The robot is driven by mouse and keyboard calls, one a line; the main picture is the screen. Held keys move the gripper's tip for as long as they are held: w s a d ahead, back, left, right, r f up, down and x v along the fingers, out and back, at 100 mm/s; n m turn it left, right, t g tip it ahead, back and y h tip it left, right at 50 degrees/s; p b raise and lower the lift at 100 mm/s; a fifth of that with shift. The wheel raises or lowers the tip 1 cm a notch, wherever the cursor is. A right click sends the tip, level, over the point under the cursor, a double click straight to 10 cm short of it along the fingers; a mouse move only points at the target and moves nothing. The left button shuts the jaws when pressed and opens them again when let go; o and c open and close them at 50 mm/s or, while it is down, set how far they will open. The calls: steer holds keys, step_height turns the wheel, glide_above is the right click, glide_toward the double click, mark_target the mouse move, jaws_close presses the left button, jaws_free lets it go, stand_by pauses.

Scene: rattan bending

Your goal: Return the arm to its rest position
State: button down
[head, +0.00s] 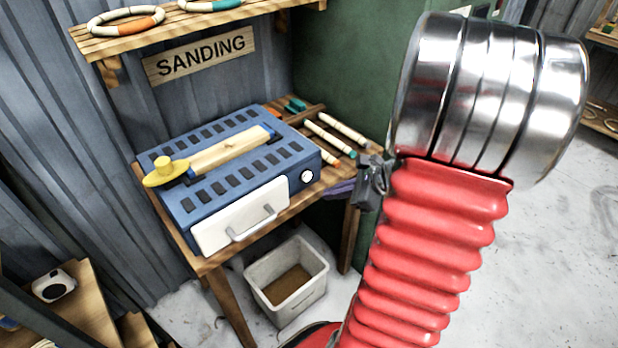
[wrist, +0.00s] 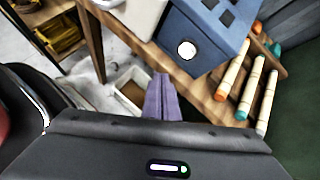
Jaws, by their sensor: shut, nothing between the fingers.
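My gripper (wrist: 161,82) shows in the wrist view as purple fingers, closed together with nothing between them. They stand out in front of the workbench edge, above the floor by the white bin. In the head view, my gripper (head: 340,188) is a small purple shape at the bench's right front edge, partly hidden by my dark wrist. My red ribbed arm with its large metal joint fills the right of the head view and hides what lies behind it.
A wooden bench (head: 211,262) holds a blue machine (head: 225,128) and several coloured-tip rods (head: 322,144); the rods also show in the wrist view (wrist: 249,88). A white bin (head: 287,302) stands below. A shelf (head: 150,42) hangs above. Open floor (head: 570,260) lies right.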

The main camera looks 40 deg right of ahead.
stand_by(0.7)
steer(key=s+a+r+n+g, duration=0.2)
steer(key=s+a+n+g, duration=0.45)
steer(key=a+n, duration=0.6)
steer(key=a+r+n+t+h, duration=0.3)
steer(key=a+r+n, duration=1)
steer(key=a+n, duration=0.2)
steer(key=shift+s+n, duration=0.35)
steer(key=shift+s, duration=0.05)
